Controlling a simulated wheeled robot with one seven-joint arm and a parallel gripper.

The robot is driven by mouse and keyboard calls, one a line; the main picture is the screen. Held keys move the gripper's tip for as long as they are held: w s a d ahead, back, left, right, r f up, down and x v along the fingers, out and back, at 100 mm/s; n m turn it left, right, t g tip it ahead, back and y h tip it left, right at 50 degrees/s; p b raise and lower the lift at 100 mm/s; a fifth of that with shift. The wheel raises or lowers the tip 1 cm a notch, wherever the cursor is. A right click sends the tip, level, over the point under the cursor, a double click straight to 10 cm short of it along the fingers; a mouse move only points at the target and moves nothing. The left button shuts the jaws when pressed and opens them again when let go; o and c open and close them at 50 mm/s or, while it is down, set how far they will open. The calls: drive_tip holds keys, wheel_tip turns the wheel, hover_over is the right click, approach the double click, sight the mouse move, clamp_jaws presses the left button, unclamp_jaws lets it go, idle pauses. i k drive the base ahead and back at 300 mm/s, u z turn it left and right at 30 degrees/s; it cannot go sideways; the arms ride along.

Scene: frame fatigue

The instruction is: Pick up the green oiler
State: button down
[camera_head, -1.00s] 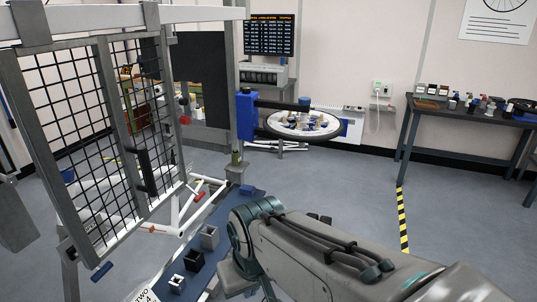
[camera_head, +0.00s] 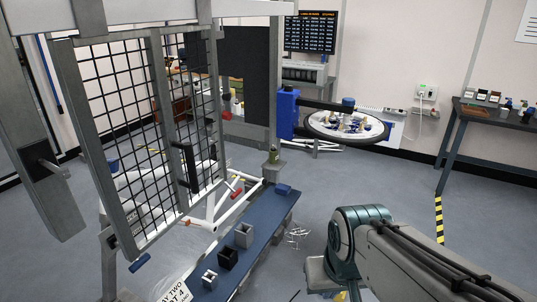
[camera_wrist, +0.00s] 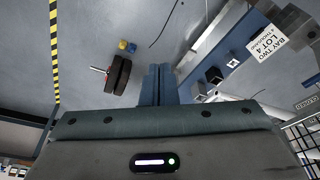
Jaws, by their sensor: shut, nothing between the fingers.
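A small olive-green object (camera_head: 272,157) stands at the foot of the frame post, by the far end of the blue bench, in the head view. It may be the green oiler, but it is too small to tell. My gripper shows in the wrist view (camera_wrist: 158,72), its two blue-grey fingers together with nothing between them, over the grey floor. In the head view my arm fills the lower right, and the fingers cannot be made out. The olive-green object is not recognisable in the wrist view.
The blue bench (camera_head: 262,222) carries open boxes, including a grey one (camera_head: 243,235) and a black one (camera_head: 228,257). A mesh gate (camera_head: 150,130) stands left. A round tray (camera_head: 318,127) with small parts and a dark side table (camera_head: 500,114) are behind. Open floor lies between.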

sight(273, 153)
drive_tip(key=z, duration=0.05)
drive_tip(key=i, duration=1.8)
drive_tip(key=z, duration=0.3)
